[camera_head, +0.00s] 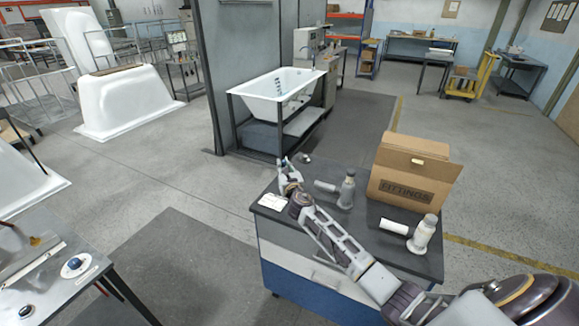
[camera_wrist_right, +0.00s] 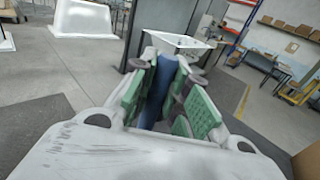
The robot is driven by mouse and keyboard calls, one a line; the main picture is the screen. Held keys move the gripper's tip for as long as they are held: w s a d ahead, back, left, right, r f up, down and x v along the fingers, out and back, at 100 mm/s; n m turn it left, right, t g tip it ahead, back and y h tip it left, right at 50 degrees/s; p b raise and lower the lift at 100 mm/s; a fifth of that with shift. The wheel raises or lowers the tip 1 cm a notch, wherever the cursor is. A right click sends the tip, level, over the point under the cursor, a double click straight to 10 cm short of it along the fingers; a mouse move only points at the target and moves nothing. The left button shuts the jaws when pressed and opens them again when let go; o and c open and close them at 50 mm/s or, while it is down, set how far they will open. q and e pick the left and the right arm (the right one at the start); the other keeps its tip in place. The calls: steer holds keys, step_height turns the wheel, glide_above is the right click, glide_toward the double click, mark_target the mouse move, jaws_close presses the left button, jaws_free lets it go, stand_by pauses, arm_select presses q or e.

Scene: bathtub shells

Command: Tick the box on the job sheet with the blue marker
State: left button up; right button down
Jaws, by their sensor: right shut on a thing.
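The job sheet (camera_head: 272,201) is a small white paper lying on the left front corner of the dark-topped cabinet (camera_head: 385,258) in the head view. My right gripper (camera_head: 286,172) is above the back left edge of that top, beyond the sheet and apart from it. In the wrist view my right gripper (camera_wrist_right: 166,95) has its green pads closed around a blue marker (camera_wrist_right: 158,92). The marker's tip is hidden. The tick box on the sheet is too small to make out. My left gripper is in neither view.
A cardboard box (camera_head: 412,172) marked FITTINGS stands at the back right of the cabinet top. Two grey-white fittings (camera_head: 347,190) (camera_head: 424,234) stand near it. A small round item (camera_head: 305,158) is at the back edge. A white bathtub (camera_head: 280,84) on a frame is behind.

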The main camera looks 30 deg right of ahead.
steer(key=a+n+y, duration=0.1)
steer(key=a+y, duration=0.1)
steer(key=a+r+n+y, duration=0.1)
steer(key=a, duration=0.1)
steer(key=shift+a+r+y, duration=0.2)
steer(key=shift+a+y, duration=0.1)
steer(key=shift+y, duration=0.1)
steer(key=shift+f, duration=0.15)
